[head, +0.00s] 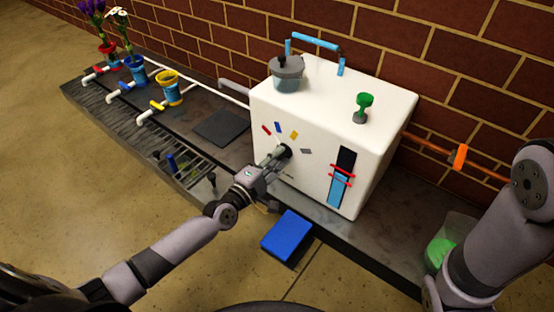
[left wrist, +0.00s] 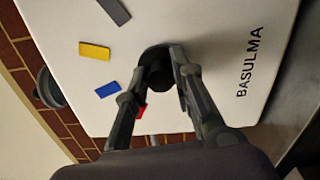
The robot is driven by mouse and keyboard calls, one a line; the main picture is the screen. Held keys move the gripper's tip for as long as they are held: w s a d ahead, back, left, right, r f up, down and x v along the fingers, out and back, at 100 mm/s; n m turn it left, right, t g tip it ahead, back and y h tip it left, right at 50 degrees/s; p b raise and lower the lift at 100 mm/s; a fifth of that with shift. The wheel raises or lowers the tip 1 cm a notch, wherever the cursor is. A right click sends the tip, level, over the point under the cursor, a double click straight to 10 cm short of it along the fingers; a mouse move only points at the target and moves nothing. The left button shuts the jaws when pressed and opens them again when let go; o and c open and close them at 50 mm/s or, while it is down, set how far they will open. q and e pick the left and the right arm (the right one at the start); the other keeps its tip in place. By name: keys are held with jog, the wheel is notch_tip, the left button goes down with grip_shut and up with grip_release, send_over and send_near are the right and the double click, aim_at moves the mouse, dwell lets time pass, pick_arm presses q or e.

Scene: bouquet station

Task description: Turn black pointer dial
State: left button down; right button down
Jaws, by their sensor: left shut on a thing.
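The black pointer dial (left wrist: 155,72) is on the front of the white machine (head: 335,95). In the head view the dial (head: 285,151) is partly hidden by my left gripper (head: 277,157). In the left wrist view the fingers of my left gripper (left wrist: 166,88) are shut on the dial. Red, blue, yellow and grey marks lie in an arc around the dial; the yellow mark (left wrist: 94,51) and the blue mark (left wrist: 108,89) show clearly, and the red one is partly behind a finger. My right arm is at the right edge, but its gripper is not visible.
A blue pedal-like block (head: 286,235) is below the machine. A level gauge (head: 341,178) with red bands and a green knob (head: 363,106) are on the machine. A clear cup with green contents (head: 440,250) stands near my right arm. Coloured buckets (head: 169,88) stand at the left.

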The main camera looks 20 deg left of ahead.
pick_arm(q)
jog(key=shift+w+a+r+n+b, duration=0.15)
jog(key=shift+n+b, duration=0.15)
jog(key=shift+n, duration=0.85)
jog(key=shift+w+r+n+b, duration=0.1)
jog(key=shift+n+b, duration=0.15)
jog(key=shift+n, duration=0.9)
jog(key=c, duration=1.4)
grip_release()
jog(key=shift+f, duration=0.1)
jog(key=shift+o, duration=0.2)
jog(key=shift+s+f, duration=0.1)
jog(key=shift+s, duration=0.05)
jog(key=v, duration=1.1)
jog(key=shift+s, duration=0.4)
